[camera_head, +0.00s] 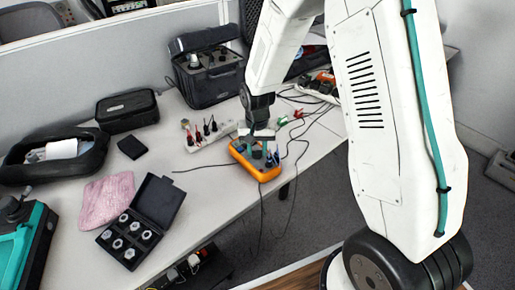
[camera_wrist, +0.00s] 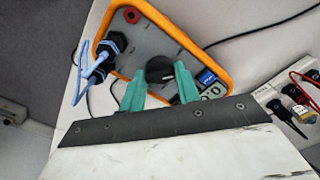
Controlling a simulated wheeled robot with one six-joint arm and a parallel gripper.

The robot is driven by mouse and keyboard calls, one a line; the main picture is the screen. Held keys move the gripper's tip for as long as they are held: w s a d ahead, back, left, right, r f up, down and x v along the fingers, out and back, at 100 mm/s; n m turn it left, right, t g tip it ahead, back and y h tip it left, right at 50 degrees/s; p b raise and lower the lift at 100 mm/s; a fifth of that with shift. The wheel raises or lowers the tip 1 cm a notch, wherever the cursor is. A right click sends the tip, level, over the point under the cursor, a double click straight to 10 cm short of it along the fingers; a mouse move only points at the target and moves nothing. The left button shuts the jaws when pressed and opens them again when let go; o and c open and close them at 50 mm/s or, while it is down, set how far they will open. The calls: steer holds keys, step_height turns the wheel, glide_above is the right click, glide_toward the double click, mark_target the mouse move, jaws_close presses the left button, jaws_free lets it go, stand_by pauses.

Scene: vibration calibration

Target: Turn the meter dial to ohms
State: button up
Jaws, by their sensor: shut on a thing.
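The meter (camera_head: 262,171) is an orange-framed box with a grey face, lying on the table near its front edge. In the wrist view the meter's orange rim (camera_wrist: 165,22) surrounds the grey face. Its round black dial (camera_wrist: 159,70) sits between the two green fingers of my gripper (camera_wrist: 160,80), which is shut on it. The dial's marking is too small to read. Dark plugs with blue leads (camera_wrist: 97,60) sit in the face at left, near a red socket (camera_wrist: 131,15). In the head view my gripper (camera_head: 262,148) is over the meter and hides the dial.
A white power strip (camera_head: 211,136) with several plugs stands just behind the meter, and thin black cables lie around it. A black open case of weights (camera_head: 143,220), a pink cloth (camera_head: 108,194) and a black tool bag (camera_head: 210,75) are to the left. The table's front edge is close.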

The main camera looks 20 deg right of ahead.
mark_target(257, 151)
steer(key=shift+m, duration=0.8)
steer(key=o, duration=1)
steer(key=shift+r, duration=3.95)
